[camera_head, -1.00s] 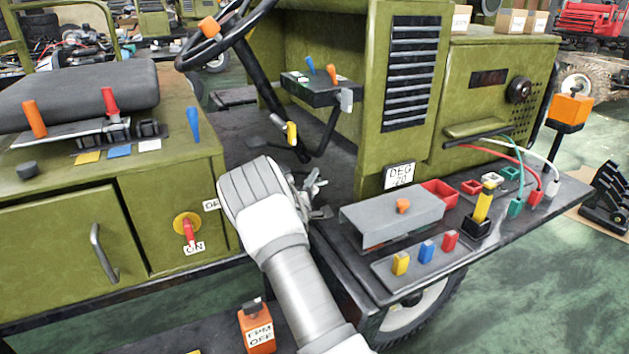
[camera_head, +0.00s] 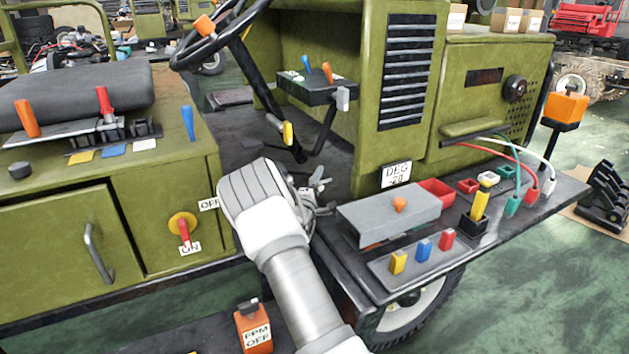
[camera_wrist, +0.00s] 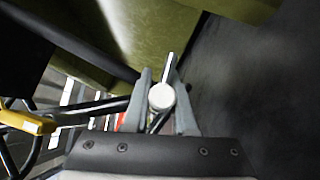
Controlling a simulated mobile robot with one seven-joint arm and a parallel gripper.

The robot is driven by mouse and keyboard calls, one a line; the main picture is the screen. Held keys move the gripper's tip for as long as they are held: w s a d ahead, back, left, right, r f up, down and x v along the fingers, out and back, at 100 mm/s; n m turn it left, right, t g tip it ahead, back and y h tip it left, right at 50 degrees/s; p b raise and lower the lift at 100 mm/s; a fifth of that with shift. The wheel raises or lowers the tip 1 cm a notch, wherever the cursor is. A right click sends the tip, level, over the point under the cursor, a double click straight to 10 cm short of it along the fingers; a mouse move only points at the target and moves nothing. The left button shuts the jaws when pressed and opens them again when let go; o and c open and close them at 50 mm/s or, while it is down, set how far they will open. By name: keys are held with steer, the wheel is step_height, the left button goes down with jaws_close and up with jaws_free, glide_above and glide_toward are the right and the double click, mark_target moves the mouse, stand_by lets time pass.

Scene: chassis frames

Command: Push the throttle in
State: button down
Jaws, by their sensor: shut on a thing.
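In the wrist view, my gripper (camera_wrist: 162,100) has its two grey fingers on either side of a pale round knob (camera_wrist: 162,96) and is shut on it. A thin rod shows by the knob; I take this to be the throttle, but no label on it is visible. In the head view, my gripper (camera_head: 317,193) is low beside the vehicle's footwell, left of the grey side shelf. My own wrist hides much of the gripper there, and the knob cannot be made out.
The steering column with a yellow-tipped lever (camera_head: 288,133) stands above and behind my gripper. The shelf (camera_head: 540,195) at right carries a grey box (camera_head: 390,217) and several coloured blocks. A green cabinet (camera_head: 55,245) with a red switch (camera_head: 184,232) is at left.

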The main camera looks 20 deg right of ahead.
steer(key=c, duration=0.7)
jaws_free()
steer(key=shift+c, duration=0.2)
steer(key=shift+a, duration=0.15)
